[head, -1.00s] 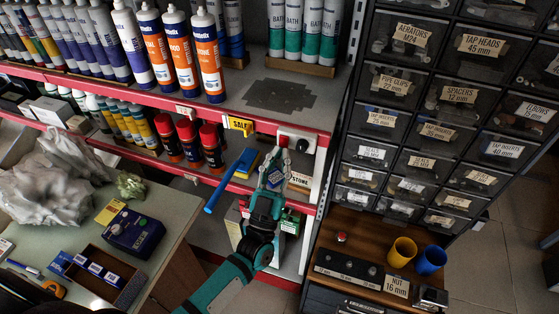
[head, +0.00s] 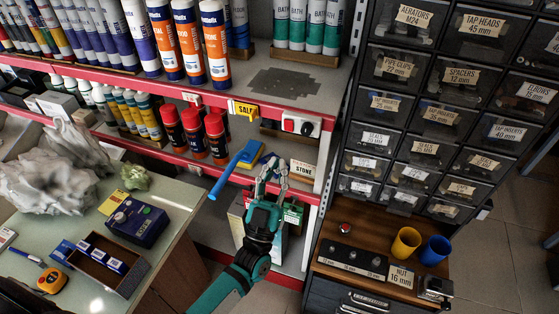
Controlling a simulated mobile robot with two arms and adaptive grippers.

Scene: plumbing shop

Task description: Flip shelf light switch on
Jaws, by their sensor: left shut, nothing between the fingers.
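The shelf light switch (head: 301,124) is a white box on the red front edge of the upper shelf, right of the yellow SALE tag. Whether the switch is on or off is too small to tell. My right gripper is not in view.
A blue-handled tool (head: 228,176) sticks out over the lower shelf edge, left of my gripper. Red-capped cans (head: 193,133) stand further left. The dark drawer cabinet (head: 420,120) stands close on the right. A counter (head: 170,205) with boxes is at lower left.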

